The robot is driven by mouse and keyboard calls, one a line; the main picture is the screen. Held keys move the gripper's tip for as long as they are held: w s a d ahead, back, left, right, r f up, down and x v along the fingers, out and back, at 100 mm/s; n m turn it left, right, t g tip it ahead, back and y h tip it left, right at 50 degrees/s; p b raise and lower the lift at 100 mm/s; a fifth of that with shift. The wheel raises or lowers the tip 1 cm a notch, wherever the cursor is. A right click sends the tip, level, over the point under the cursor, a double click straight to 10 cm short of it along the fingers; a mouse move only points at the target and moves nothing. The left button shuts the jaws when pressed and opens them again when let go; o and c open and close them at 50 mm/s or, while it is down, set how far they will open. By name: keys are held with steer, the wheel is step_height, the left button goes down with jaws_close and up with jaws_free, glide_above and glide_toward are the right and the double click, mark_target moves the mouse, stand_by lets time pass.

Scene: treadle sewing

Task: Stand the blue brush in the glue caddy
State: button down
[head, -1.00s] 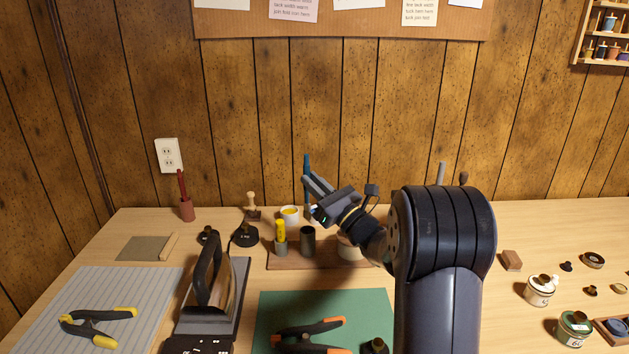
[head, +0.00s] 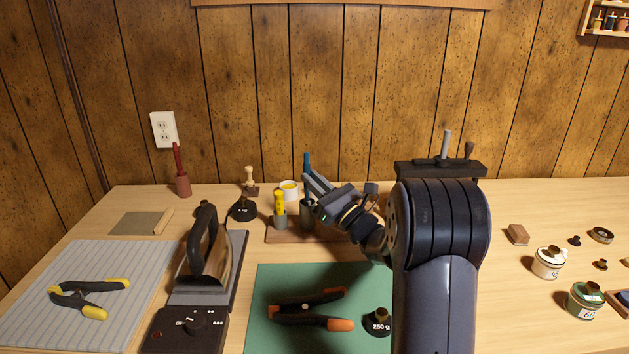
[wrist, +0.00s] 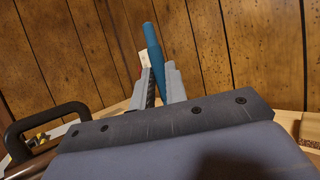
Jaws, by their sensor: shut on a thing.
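The blue brush (head: 307,161) stands upright between the fingers of my gripper (head: 311,184), which is shut on it. Its blue handle rises above the fingertips; it also shows in the wrist view (wrist: 153,50). The glue caddy (head: 285,237) is a brown wooden base with cups at the back of the bench. The brush is over a dark cup (head: 307,216) of the caddy, and its lower end seems to be within the rim, though my gripper partly covers this. A yellow brush (head: 279,203) stands in the cup to the left.
A white pot (head: 289,190) stands behind the caddy. A black weight (head: 243,210) and an iron (head: 208,252) are to the left. An orange-tipped clamp (head: 310,308) lies on the green mat (head: 270,280) in front. My arm hides the caddy's right side.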

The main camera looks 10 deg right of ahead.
steer(key=shift+f, duration=0.25)
steer(key=c, duration=1.3)
jaws_free()
steer(key=shift+c, duration=0.2)
steer(key=s+d+f, duration=0.1)
steer(key=s+d, duration=0.3)
steer(key=s, duration=0.3)
steer(key=s+d+f+p, duration=0.1)
steer(key=s+d, duration=0.4)
steer(key=s, duration=0.2)
steer(key=shift+w, duration=0.1)
